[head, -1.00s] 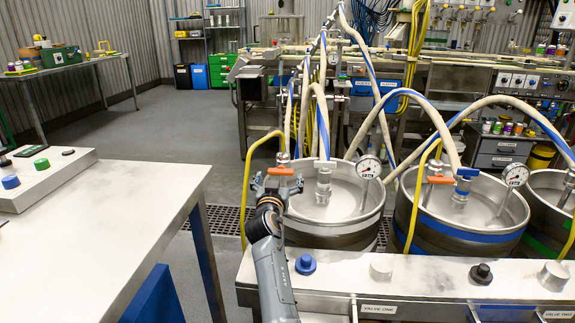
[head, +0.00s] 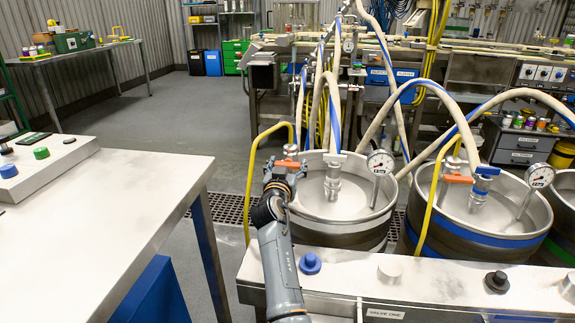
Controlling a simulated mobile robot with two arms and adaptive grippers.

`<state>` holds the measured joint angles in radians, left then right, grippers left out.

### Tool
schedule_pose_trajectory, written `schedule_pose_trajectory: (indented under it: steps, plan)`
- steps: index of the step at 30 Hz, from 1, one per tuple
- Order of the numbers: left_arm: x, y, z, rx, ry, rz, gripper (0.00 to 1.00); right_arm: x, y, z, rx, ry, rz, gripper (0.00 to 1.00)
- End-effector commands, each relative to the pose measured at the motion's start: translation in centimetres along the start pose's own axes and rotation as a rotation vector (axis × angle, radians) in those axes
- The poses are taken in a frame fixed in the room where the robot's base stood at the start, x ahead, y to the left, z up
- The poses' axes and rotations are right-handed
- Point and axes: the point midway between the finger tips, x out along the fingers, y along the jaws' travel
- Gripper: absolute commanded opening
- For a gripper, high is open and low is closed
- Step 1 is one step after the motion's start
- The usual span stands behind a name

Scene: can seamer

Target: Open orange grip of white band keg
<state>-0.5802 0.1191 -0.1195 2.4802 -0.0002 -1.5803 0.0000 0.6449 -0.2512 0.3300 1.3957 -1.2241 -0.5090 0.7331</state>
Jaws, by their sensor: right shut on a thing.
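The nearest keg on the left (head: 340,226) is steel with a pale rim band, and I take it as the white band keg. Its orange grip (head: 287,163) sits on the valve at the keg's left side and lies roughly crosswise. My right gripper (head: 284,173) reaches up from below and is shut on the orange grip; its fingers partly cover the valve under it. My left gripper is not in view.
A blue-banded keg (head: 476,222) with its own orange grip (head: 459,179) stands to the right. Thick hoses and a yellow hose (head: 251,170) rise around the kegs. A steel valve panel (head: 345,273) is in front, and a table (head: 120,210) is at left.

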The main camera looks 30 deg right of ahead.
Motion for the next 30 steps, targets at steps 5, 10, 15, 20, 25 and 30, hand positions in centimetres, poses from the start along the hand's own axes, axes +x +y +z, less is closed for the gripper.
schedule_pose_trajectory:
  steps: [5,10,15,20,25,30]
  plan:
    - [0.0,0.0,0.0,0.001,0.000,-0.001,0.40,0.0,0.0,0.0,-0.011,0.001,0.000,0.40]
    - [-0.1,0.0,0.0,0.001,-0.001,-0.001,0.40,0.0,0.0,-0.1,-0.064,0.001,-0.001,0.40]
    - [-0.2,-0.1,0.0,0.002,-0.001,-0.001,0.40,0.0,-0.1,-0.1,-0.169,0.002,-0.001,0.40]
    - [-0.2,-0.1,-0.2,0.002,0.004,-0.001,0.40,0.0,-0.1,-0.2,-0.303,0.002,-0.002,0.40]
    - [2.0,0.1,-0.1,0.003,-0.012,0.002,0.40,0.0,-0.1,-0.2,-0.449,0.002,-0.001,0.40]
    - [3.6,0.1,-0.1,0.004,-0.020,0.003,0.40,0.0,-0.2,-0.2,-0.579,0.003,-0.001,0.40]
